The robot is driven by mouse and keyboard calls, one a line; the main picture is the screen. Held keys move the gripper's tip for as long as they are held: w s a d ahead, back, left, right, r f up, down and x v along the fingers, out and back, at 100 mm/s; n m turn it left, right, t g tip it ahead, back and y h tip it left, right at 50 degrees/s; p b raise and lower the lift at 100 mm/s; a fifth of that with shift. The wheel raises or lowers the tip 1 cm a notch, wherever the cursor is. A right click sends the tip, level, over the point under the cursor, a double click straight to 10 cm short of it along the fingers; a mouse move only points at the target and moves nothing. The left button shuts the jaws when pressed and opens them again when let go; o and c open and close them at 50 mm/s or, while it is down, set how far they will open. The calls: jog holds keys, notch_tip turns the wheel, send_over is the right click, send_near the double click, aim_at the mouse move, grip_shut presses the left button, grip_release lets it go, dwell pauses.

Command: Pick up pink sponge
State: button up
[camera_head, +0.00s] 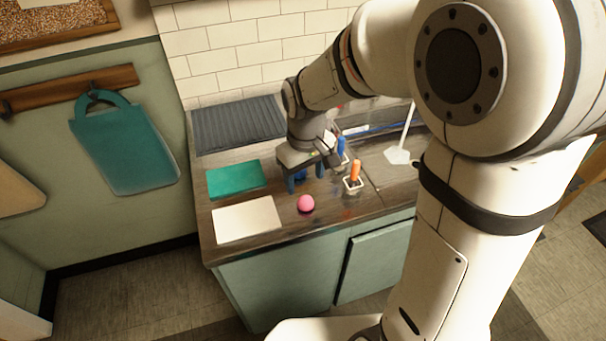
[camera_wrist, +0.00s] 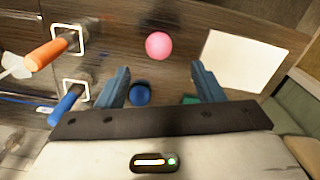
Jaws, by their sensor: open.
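The pink sponge (camera_head: 306,204) is a small round ball on the wooden counter (camera_head: 335,212), near its front edge. In the wrist view the pink sponge (camera_wrist: 159,46) lies just beyond the fingertips, roughly midway between them and apart from both. My gripper (camera_head: 305,183) is open above the counter, behind the sponge in the head view. In the wrist view my gripper (camera_wrist: 160,75) shows two blue fingers spread apart. A blue ball (camera_wrist: 140,94) shows between the fingers, closer to the palm than the sponge. In the head view the blue ball is mostly hidden by the gripper.
A white sheet (camera_head: 247,219) and a teal sheet (camera_head: 236,179) lie to the left. An orange-handled item (camera_head: 355,172) and a blue-handled item (camera_head: 341,148) stand in square holders to the right. A ribbed dark mat (camera_head: 238,124) lies behind. The wall (camera_head: 250,45) bounds the back.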

aim_at(305, 199)
jog(key=shift+w+a+f, duration=0.1)
jog(key=shift+a+f, duration=0.2)
jog(key=shift+f, duration=0.05)
jog(key=f, duration=0.7)
jog(key=shift+d+f, duration=0.25)
jog(key=shift+d, duration=0.05)
jog(key=shift+c, duration=0.4)
jog(key=c, duration=1)
jog(key=shift+o, duration=0.2)
